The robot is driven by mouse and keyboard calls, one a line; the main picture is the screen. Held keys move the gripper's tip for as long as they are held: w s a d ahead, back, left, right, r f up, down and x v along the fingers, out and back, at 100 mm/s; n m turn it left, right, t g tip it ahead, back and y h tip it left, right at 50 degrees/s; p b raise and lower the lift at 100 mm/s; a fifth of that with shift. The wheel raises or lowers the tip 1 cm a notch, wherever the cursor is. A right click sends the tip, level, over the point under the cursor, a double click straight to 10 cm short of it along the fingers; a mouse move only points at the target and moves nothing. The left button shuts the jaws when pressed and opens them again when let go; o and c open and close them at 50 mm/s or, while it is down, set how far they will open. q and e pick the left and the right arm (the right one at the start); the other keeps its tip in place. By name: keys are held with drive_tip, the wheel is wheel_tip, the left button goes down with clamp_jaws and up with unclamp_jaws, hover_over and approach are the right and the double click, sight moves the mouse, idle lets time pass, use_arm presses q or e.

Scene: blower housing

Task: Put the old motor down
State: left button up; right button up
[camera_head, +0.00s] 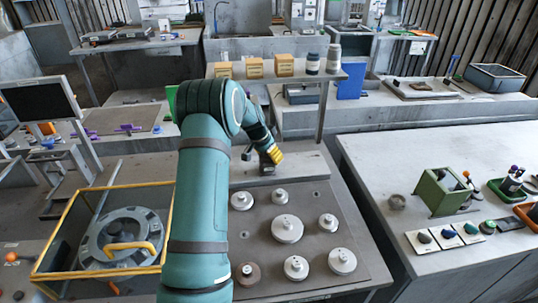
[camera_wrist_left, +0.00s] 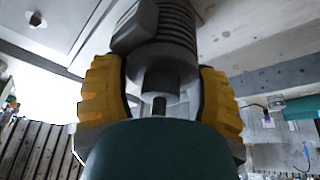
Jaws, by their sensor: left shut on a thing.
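The old motor (camera_wrist_left: 165,50), a grey ribbed body with a narrower neck and a thin shaft, sits between the yellow finger pads of my left gripper (camera_wrist_left: 160,92) in the left wrist view. In the head view the same gripper (camera_head: 271,156) is over the back part of the worktable, shut on the motor. A small grey part (camera_head: 266,169) shows just below the fingers there; the arm and fingers hide most of the motor. I cannot tell whether the motor touches the surface. My right gripper is not in view.
A dark plate (camera_head: 255,219) with several round pale parts lies in front of the gripper. A yellow-edged bin (camera_head: 64,228) holding a round grey housing (camera_head: 122,238) stands at left. A raised shelf (camera_head: 226,72) with boxes and jars is behind. A side bench (camera_head: 440,150) is at right.

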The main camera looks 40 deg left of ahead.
use_arm(q)
drive_tip(key=o, duration=1.3)
drive_tip(key=v, duration=1.2)
drive_tip(key=shift+d+r+p, duration=0.1)
drive_tip(key=shift+p, duration=0.25)
